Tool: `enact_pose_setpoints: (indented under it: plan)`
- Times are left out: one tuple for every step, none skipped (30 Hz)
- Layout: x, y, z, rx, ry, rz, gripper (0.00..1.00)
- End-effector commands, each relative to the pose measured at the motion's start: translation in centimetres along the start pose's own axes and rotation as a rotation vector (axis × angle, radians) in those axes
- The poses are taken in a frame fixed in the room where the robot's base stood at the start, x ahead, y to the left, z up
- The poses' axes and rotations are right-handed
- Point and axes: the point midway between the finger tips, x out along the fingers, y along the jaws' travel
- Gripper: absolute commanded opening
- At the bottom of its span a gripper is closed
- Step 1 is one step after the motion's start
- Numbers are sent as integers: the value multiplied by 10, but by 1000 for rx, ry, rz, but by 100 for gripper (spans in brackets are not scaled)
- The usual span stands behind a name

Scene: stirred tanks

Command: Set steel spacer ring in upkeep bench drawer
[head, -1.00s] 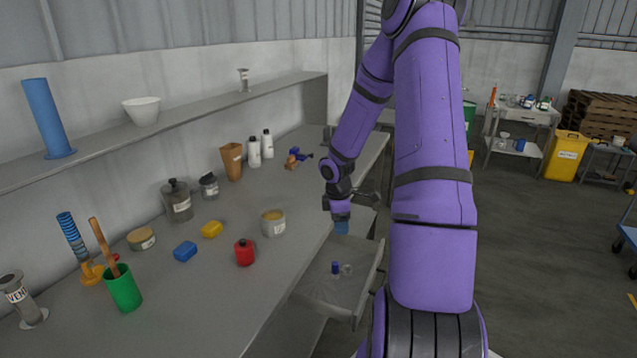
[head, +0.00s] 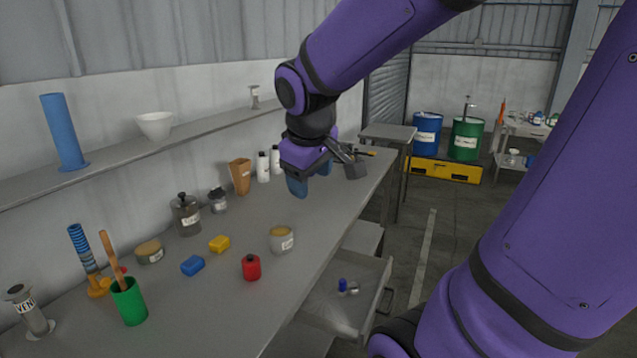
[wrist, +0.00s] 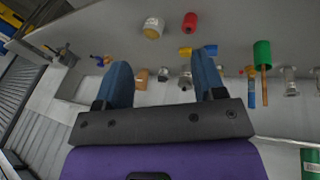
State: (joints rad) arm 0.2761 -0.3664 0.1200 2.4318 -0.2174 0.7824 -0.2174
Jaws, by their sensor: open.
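The upkeep bench drawer (head: 372,299) stands pulled out from the right side of the bench. A small grey ring (head: 353,287), which looks like the steel spacer ring, lies on the drawer floor just right of a small blue object (head: 342,285). It is too small to see in detail. My gripper (head: 311,178) is raised above the far part of the bench top, up and away from the drawer. Its blue fingers are apart. In the wrist view my gripper (wrist: 165,62) shows a wide, empty gap between its fingers. The drawer is not seen in the wrist view.
The bench (head: 225,300) bears a red bottle (head: 251,267), a round tin (head: 282,240), blue (head: 192,265) and yellow (head: 219,243) blocks, and a green cup (head: 128,302). A wall shelf (head: 200,135) runs behind. Open floor lies right of the drawer.

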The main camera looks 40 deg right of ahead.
Motion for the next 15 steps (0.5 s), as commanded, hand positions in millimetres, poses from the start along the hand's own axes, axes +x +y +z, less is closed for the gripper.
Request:
enact_pose_setpoints:
  plan:
    - [-14, -10, 7, 26, 33, -11, 63]
    - [-22, -16, 11, 46, 50, -21, 63]
    - [-31, -23, 17, 70, 73, -36, 63]
    - [-37, -28, 22, 90, 88, -49, 63]
    - [-43, -34, 27, 108, 103, -63, 63]
    - [-51, -40, 34, 131, 125, -82, 63]
    - [-56, -45, 38, 147, 138, -97, 63]
    - [-60, -49, 43, 162, 150, -113, 63]
    - [-66, -54, 49, 180, 166, -132, 63]
    - [-69, -58, 53, 193, 176, -147, 63]
    - [-72, -61, 57, 203, 185, -160, 63]
    - [-76, -64, 61, 215, 194, -176, 63]
    - [-78, -66, 64, 224, 200, -187, 63]
    - [-79, -68, 66, 230, 205, -197, 63]
    - [-81, -70, 69, 237, 211, -206, 63]
